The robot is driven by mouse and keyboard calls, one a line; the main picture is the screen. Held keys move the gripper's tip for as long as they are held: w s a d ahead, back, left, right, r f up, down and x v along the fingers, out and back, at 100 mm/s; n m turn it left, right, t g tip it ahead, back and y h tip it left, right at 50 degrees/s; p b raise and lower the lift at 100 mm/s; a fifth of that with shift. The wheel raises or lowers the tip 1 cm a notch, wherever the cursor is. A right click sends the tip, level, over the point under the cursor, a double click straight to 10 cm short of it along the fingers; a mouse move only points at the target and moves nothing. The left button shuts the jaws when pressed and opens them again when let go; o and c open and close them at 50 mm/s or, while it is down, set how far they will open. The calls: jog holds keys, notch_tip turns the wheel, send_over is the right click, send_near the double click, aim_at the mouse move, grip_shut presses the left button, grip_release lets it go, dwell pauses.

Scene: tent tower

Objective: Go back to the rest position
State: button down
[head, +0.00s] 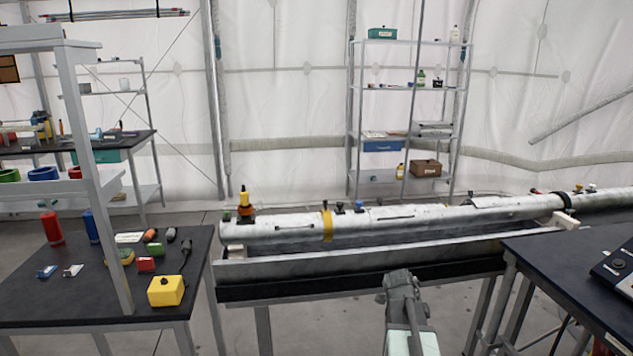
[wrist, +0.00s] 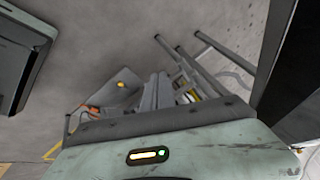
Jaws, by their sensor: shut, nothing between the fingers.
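My gripper (head: 402,280) shows in the head view at the bottom middle, at the end of my pale green arm. It is shut and holds nothing. It is seen from behind, in front of the long trough, and appears apart from it. The wrist view looks over a pale green casing with a small lit indicator, which is a part of me, towards grey floor and metal legs.
A long pipe (head: 390,222) lies over a metal trough (head: 350,268) ahead. A dark table (head: 75,300) at left bears a yellow box (head: 165,291) and small items. Another dark table (head: 570,262) stands at right. Shelves (head: 405,95) stand at the back.

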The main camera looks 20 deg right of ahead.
jog(key=w+a+f+n+t+y, duration=0.1)
jog(key=w+a+n, duration=0.15)
jog(key=a, duration=0.55)
jog(key=w+a+n, duration=0.2)
jog(key=a+n, duration=0.1)
jog(key=a, duration=0.4)
jog(key=s+a+f+n+g+y, duration=0.1)
jog(key=s+a+n+y, duration=0.15)
jog(key=a+n, duration=0.75)
jog(key=s+a+f+n+g+y, duration=0.1)
jog(key=s+a+n+y, duration=0.15)
jog(key=a+n, duration=0.8)
notch_tip(320, 180, up, 12)
jog(key=a+m+p, duration=0.1)
jog(key=a+p, duration=0.1)
jog(key=p, duration=1)
jog(key=shift+r, duration=0.2)
jog(key=shift+s, duration=0.1)
